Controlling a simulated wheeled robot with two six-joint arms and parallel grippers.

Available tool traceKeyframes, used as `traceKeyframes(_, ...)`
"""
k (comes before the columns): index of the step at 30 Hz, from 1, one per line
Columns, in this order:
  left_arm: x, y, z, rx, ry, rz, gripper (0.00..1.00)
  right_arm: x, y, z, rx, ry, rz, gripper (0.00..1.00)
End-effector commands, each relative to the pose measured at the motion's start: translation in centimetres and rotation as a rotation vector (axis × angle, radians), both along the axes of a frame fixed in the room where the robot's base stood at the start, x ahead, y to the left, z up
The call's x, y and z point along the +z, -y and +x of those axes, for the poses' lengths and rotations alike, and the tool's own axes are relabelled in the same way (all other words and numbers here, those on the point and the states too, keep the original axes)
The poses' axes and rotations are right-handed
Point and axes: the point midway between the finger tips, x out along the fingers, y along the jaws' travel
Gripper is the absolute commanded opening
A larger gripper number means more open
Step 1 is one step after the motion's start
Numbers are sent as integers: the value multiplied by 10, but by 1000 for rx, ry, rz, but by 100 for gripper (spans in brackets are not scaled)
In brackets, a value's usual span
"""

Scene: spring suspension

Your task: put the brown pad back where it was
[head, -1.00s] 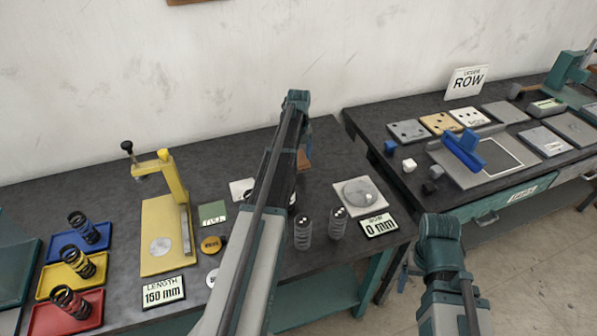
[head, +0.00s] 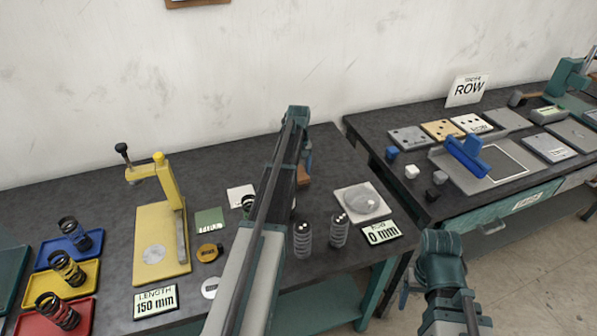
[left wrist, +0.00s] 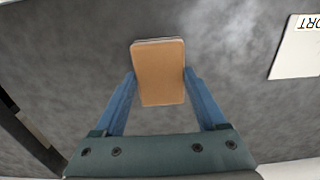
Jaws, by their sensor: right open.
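The brown pad (left wrist: 160,75) sits between the two blue fingertips of my left gripper (left wrist: 158,82) in the left wrist view. The fingers meet its two side edges, so the gripper looks shut on it. In the head view the pad (head: 304,181) shows just right of my left forearm, partly hidden by it, below the gripper (head: 306,163). I cannot tell whether the pad touches the dark bench top (head: 330,160). My right gripper (head: 405,288) is low at the right, in front of the gap between the benches, open and seemingly empty.
Two grey springs (head: 303,240) and a square plate with a disc (head: 362,200) stand near my left forearm. The bench behind the pad is clear.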

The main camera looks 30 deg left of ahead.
Motion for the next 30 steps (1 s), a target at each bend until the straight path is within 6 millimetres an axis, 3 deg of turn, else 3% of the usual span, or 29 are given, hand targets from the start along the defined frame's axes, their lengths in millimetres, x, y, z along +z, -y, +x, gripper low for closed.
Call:
traceKeyframes(1, 0, 0, 0, 0, 0, 0, 81, 0, 0, 0, 0, 0, 0, 80)
traceKeyframes(4, 0, 0, 0, 0, 0, 0, 99, 0, 0, 0, 0, 0, 0, 80)
traceKeyframes(5, 0, 0, 0, 0, 0, 0, 100, 0, 0, 0, 0, 0, 0, 80)
traceKeyframes(17, 6, 0, 0, 0, 0, 0, 100, 6, 0, 0, 0, 0, 0, 80)
traceKeyframes(23, 25, 0, 0, 0, 0, 0, 100, 25, 0, 0, 0, 0, 0, 80)
traceKeyframes(30, 60, 0, 0, 0, 0, 0, 100, 60, 0, 0, 0, 0, 0, 80)
